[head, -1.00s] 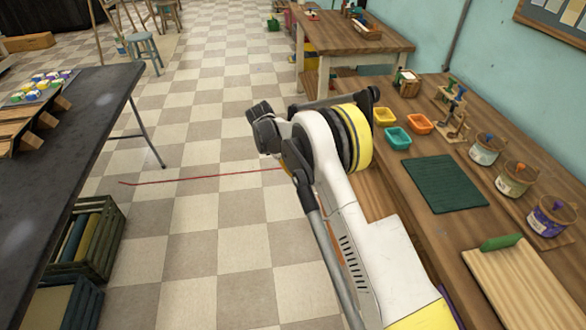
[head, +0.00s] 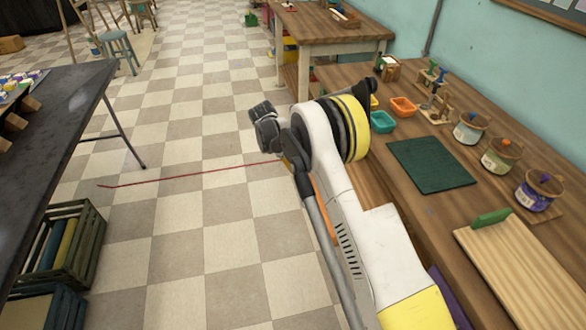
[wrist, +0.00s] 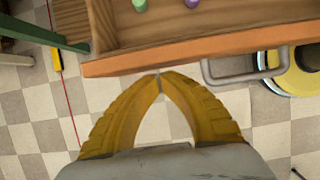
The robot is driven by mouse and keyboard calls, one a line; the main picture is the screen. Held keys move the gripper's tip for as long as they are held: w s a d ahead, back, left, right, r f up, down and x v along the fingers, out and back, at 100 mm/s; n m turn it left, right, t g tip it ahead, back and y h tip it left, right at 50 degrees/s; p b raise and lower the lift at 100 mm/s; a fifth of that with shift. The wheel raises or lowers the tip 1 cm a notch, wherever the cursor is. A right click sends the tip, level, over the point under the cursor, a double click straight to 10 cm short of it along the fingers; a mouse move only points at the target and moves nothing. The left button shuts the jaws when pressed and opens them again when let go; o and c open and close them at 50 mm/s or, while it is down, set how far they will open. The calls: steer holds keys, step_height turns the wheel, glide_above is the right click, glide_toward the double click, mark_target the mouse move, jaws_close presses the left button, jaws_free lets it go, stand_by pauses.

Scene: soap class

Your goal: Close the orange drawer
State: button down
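The orange drawer stands open in the wrist view, its orange front (wrist: 185,54) crossing the upper part and its wooden inside showing behind. A grey bar handle (wrist: 243,78) sticks out from the front, right of my gripper. A green piece (wrist: 139,5) and a purple piece (wrist: 192,3) lie inside. My gripper (wrist: 159,75) has its two yellow fingers brought together at the tips, with nothing seen between them. The tips are close to the drawer front; whether they touch it is unclear. In the head view my arm hides most of the drawer, leaving an orange strip (head: 324,212).
The wooden worktable (head: 400,185) on the right holds a green mat (head: 432,165), several jars and a board (head: 525,265). A black table (head: 50,130) and crates (head: 62,245) stand at left. Checkered floor between is clear except for a thin red line (head: 190,174).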

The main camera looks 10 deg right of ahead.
steer(key=shift+d, duration=0.1)
steer(key=d+p, duration=0.1)
steer(key=d, duration=2.2)
steer(key=shift+d, duration=0.1)
